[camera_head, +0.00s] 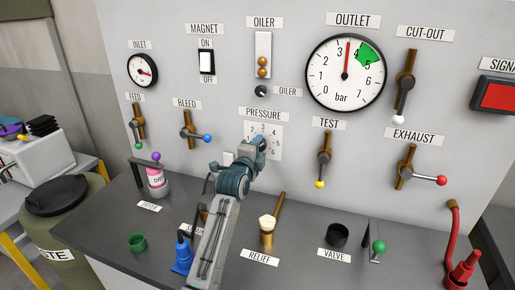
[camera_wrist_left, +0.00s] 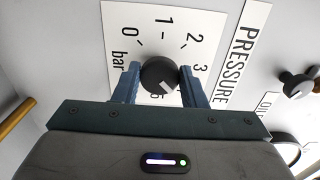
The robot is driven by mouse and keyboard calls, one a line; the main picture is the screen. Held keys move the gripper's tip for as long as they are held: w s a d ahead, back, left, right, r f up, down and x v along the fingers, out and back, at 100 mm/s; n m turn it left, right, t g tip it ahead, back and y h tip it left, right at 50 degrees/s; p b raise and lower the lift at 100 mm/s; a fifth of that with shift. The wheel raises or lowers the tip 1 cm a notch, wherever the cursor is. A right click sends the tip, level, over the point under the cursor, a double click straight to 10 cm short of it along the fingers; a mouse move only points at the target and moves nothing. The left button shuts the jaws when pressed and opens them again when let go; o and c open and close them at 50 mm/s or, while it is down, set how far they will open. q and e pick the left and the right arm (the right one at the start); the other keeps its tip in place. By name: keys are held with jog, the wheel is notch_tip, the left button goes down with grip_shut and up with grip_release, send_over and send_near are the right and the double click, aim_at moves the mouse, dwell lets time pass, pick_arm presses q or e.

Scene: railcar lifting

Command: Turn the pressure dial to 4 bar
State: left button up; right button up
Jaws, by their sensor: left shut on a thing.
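The pressure dial is a black round knob (camera_wrist_left: 160,75) with a white mark, on a white numbered plate (camera_head: 277,134) under the PRESSURE label (camera_head: 264,116). My left gripper (camera_head: 258,146) is at the plate and covers the knob in the head view. In the left wrist view the gripper's two blue fingers (camera_wrist_left: 160,86) are shut on the knob, one on each side. The white mark is on the knob's lower right side there; the number it points at is hidden. The OUTLET gauge (camera_head: 345,92) has its red needle between 3 and 4, short of the green band. My right gripper is not in view.
The TEST lever (camera_head: 323,160) is right of my left arm, and the BLEED lever (camera_head: 190,129) is left of it. The OILER knob (camera_head: 260,91) is just above.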

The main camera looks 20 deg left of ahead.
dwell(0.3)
pick_arm(q)
jog(key=o, duration=1)
jog(key=shift+c, duration=0.2)
jog(key=s+b, duration=0.3)
jog(key=s, duration=0.7)
jog(key=shift+s+a, duration=0.2)
jog(key=shift+s, duration=0.2)
